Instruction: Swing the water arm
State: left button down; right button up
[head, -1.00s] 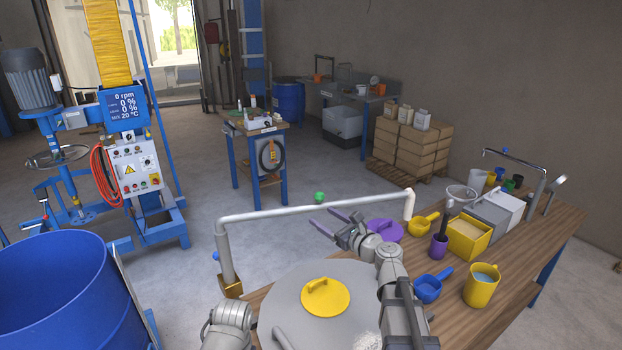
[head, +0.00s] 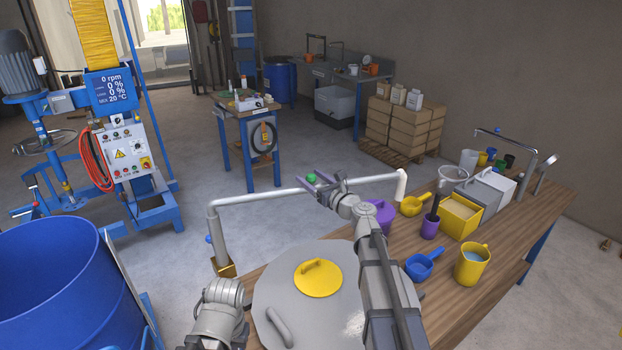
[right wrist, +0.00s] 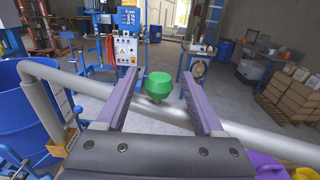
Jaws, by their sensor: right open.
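The water arm (head: 265,198) is a pale grey pipe. It rises from a post at the bench's left end and runs level to the right, ending in a downturned spout (head: 401,184). A green knob (head: 311,178) stands on top of it near the middle. My right gripper (head: 308,181) is open at the knob. In the right wrist view the green knob (right wrist: 159,86) shows between the two purple fingers, near their tips, with a gap on each side. The pipe (right wrist: 215,125) passes below the fingers. My left gripper is out of view.
A grey lid with a yellow cap (head: 318,278) lies under my right arm. The wooden bench (head: 520,222) holds a purple jug, yellow and blue scoops, a yellow box and a yellow jug (head: 472,264). A blue drum (head: 60,290) stands at left.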

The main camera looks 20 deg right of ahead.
jog(key=shift+w+a, duration=0.1)
jog(key=shift+w, duration=0.05)
grip_shut()
dwell(0.5)
dwell(0.9)
